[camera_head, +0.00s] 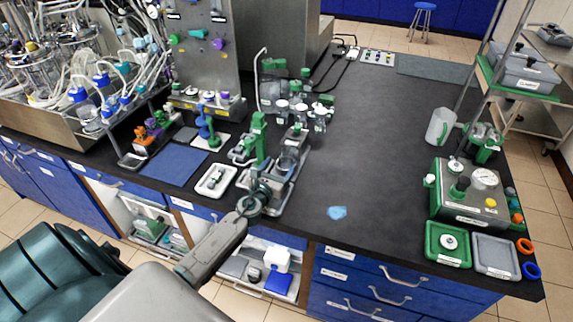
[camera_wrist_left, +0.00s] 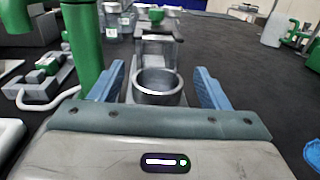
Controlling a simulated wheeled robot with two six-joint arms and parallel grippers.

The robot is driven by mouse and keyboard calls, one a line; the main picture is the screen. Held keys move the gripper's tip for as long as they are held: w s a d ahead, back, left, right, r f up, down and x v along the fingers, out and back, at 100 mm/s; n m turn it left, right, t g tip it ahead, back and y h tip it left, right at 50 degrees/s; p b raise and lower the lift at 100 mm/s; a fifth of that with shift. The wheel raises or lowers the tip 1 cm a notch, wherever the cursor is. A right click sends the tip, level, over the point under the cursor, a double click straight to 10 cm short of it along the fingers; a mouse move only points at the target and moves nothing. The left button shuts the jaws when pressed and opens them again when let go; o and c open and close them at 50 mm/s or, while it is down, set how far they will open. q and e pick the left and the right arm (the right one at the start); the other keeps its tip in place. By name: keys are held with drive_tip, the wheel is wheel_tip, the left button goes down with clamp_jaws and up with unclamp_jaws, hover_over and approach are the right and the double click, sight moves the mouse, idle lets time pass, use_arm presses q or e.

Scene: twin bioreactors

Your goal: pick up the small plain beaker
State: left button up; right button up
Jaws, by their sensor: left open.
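A small round clear-grey vessel, which looks like the small plain beaker (camera_wrist_left: 158,90), stands upright with its open rim up, between and just ahead of my left fingertips in the left wrist view. In the head view the beaker (camera_head: 289,159) stands on a grey metal stand (camera_head: 285,200) near the front of the bench. My left gripper (camera_head: 268,190) reaches in from the front, low over the near part of that stand. In the left wrist view its blue fingers (camera_wrist_left: 158,78) are spread wide, one on each side of the beaker, with gaps visible. My right gripper is not in view.
A green column (camera_head: 259,140) stands close to the left of the beaker; it is tall beside the left finger in the wrist view (camera_wrist_left: 84,45). A white tray (camera_head: 216,181) lies further left. The dark bench top (camera_head: 375,150) to the right is mostly clear, with a blue patch (camera_head: 337,212).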

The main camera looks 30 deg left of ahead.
sight(283, 161)
use_arm(q)
drive_tip(key=w, duration=0.4)
drive_tip(key=shift+w+a, duration=0.35)
drive_tip(key=shift+w, duration=0.05)
drive_tip(key=shift+s, duration=0.1)
drive_tip(key=c, duration=1.2)
drive_tip(key=shift+o, duration=0.2)
drive_tip(key=shift+r, duration=0.1)
